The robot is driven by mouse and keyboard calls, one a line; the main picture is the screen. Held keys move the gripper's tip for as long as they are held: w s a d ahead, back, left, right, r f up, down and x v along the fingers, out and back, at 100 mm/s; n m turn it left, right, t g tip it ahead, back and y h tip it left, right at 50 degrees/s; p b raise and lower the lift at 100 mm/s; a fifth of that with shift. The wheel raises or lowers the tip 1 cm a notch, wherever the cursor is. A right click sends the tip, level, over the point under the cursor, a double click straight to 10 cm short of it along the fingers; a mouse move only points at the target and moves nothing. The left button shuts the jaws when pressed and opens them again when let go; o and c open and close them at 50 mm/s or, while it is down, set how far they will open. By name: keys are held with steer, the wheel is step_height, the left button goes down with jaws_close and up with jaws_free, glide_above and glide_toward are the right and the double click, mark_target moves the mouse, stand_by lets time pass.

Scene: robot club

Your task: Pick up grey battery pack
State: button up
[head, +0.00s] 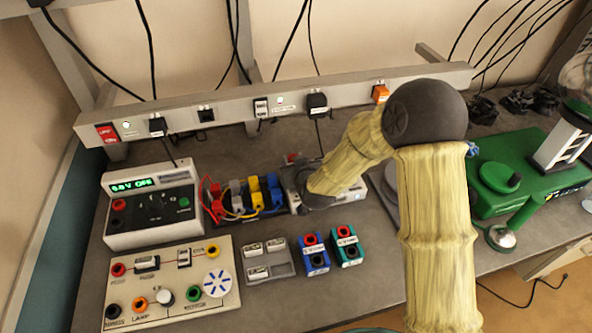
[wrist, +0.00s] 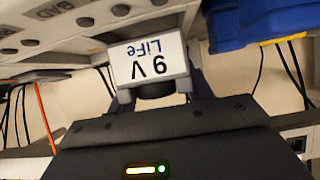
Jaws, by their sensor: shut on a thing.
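The grey battery pack (wrist: 150,62) shows in the wrist view, with a white label reading "9 V LiFe" upside down. It sits between the fingers of my gripper (wrist: 153,92), which is shut on it. In the head view my arm reaches down at the middle of the bench, and its wrist hides the fingers and the pack. The wrist is over a light grey box (head: 350,192) at the back. I cannot tell whether the pack still touches that box.
Blue and yellow blocks (head: 262,190) with leads stand left of my wrist. A power supply (head: 152,213) and switch panel (head: 170,283) are further left. A small grey tray (head: 268,270), blue block (head: 314,262) and teal block (head: 346,253) stand in front. A green machine (head: 520,180) is right.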

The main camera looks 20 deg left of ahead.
step_height(320, 180, up, 8)
steer(key=shift+r+b, duration=0.15)
steer(key=shift+b, duration=0.2)
stand_by(0.4)
